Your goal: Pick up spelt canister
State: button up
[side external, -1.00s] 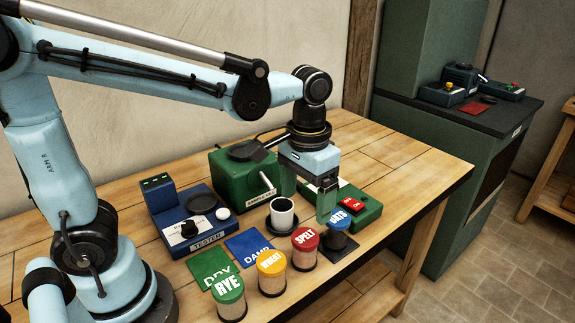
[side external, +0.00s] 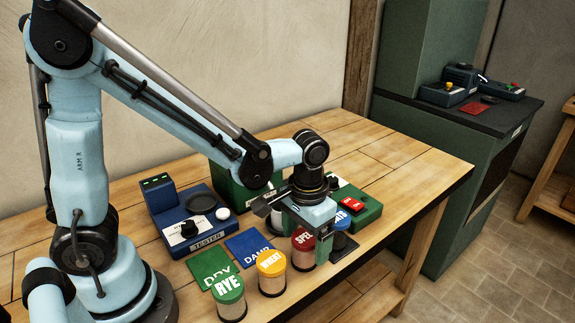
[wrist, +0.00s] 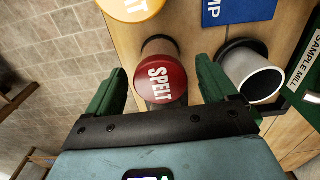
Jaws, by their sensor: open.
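My gripper (wrist: 162,68) is open, with one finger on each side of the lid in that picture. Gaps show between the lid and both fingers. In the side view my gripper (side external: 318,240) points down beside the spelt canister; I cannot tell how far its tips reach down.
The yellow-lidded wheat canister (side external: 271,264) stands left of spelt, with the green-lidded rye canister (side external: 229,290) beyond. The blue-lidded oats canister (side external: 343,222) is close behind my gripper, partly hidden. A pale cup (wrist: 258,82) shows right of my fingers. The blue tester (side external: 192,225) stands further left.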

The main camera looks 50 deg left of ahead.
jog(key=shift+f, duration=1)
jog(key=shift+c, duration=0.2)
jog(key=c, duration=1.2)
jog(key=shift+r, duration=0.1)
jog(key=shift+c, duration=0.2)
